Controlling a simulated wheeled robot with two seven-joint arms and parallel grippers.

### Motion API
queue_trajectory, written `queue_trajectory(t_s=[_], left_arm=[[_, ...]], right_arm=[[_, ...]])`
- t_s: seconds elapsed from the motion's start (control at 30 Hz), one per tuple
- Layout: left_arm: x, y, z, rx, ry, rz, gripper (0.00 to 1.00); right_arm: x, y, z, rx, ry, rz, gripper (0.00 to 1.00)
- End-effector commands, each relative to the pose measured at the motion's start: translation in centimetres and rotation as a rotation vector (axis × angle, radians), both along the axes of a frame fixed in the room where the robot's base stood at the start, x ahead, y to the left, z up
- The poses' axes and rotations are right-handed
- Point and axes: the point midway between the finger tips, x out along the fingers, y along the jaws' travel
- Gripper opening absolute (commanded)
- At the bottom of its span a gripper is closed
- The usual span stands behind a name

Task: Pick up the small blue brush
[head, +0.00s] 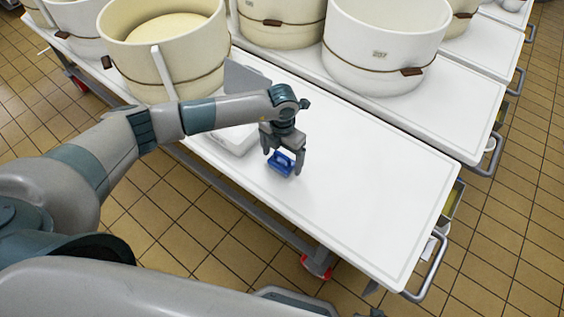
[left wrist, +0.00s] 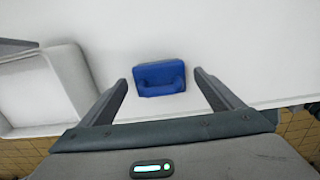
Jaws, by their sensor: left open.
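The small blue brush (head: 280,163) lies on the white table top (head: 370,190), near its front edge. In the left wrist view the brush (left wrist: 160,78) shows a raised handle loop on top and sits between and a little beyond the fingertips. My left gripper (head: 282,168) is open over the brush, pointing down, with one finger at each side. In the left wrist view the fingers of the gripper (left wrist: 160,80) stand apart from the brush, with a gap on both sides. My right gripper is not in view.
A white tray (left wrist: 42,90) lies just left of the brush, partly behind my arm in the head view. Large cream vats (head: 175,60) and a white vat (head: 385,45) stand along the back. The table right of the brush is clear. A metal handle (head: 430,268) sticks out at the right end.

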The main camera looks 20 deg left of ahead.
Motion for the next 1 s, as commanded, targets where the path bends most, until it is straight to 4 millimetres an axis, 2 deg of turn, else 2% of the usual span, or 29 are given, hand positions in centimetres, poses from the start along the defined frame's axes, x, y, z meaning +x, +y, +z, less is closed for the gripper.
queue_trajectory(t_s=[0.3, 0.37, 0.5, 0.83, 1.0], left_arm=[[0.0, 0.0, 0.0, 0.000, 0.000, 0.000, 0.86], [0.0, 0.0, 0.0, 0.000, 0.000, 0.000, 0.74], [0.0, 0.0, 0.0, 0.000, 0.000, 0.000, 0.41], [0.0, 0.0, 0.2, 0.000, -0.001, 0.000, 0.39], [0.1, 0.0, 1.1, -0.002, -0.002, 0.000, 0.39]], right_arm=[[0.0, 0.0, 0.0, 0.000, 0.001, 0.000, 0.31], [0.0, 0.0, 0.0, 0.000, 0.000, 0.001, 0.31], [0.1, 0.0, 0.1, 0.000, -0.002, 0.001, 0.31], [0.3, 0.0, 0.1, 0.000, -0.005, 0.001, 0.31], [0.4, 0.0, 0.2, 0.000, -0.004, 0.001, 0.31]])
